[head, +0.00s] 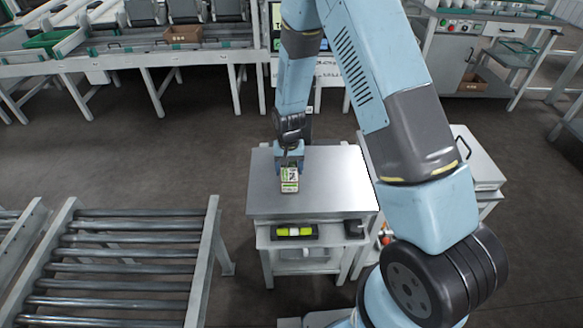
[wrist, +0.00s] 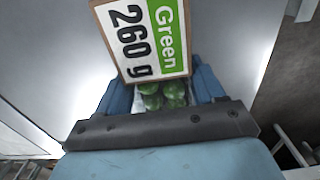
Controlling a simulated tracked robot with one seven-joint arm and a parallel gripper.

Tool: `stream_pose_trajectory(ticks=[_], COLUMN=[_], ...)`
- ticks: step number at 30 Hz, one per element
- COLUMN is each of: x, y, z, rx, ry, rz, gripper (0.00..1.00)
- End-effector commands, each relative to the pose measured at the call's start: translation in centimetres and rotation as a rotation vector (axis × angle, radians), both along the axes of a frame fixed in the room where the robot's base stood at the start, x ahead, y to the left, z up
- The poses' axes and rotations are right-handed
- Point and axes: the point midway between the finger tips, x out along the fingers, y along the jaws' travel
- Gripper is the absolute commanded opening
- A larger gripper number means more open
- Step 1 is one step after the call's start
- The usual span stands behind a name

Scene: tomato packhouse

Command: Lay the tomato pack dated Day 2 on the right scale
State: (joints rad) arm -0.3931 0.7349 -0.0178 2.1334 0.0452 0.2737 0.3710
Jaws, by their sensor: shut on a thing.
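My gripper (head: 289,160) is shut on a tomato pack (head: 289,182), which sits over the left part of a steel-topped stand. I cannot tell whether the pack touches the top. In the wrist view the pack's label (wrist: 148,40) reads "Green" and "260 g", and green tomatoes (wrist: 165,97) show between my blue fingers (wrist: 163,90). No day mark is readable. I cannot make out a right scale for certain; my arm covers part of the scene.
The steel top (head: 335,185) is otherwise bare. A shelf below holds a yellow-green item (head: 294,231). A roller conveyor (head: 130,253) stands at the left. A white-topped unit (head: 478,160) stands at the right. Benches line the back, with dark floor between.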

Motion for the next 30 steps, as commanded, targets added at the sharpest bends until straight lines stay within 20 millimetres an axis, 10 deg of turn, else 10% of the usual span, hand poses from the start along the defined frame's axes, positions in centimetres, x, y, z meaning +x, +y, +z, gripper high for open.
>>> stream_pose_trajectory(ticks=[6,7,15,30], x=[0.0,0.0,0.0,0.1], y=[0.0,0.0,0.0,0.0], z=[-0.3,-0.2,-0.3,1.6], rx=[0.000,0.000,0.000,0.001], ry=[0.000,0.000,0.000,-0.002], rz=[0.000,0.000,0.000,0.000], gripper=[0.28,0.71,0.97,0.98])
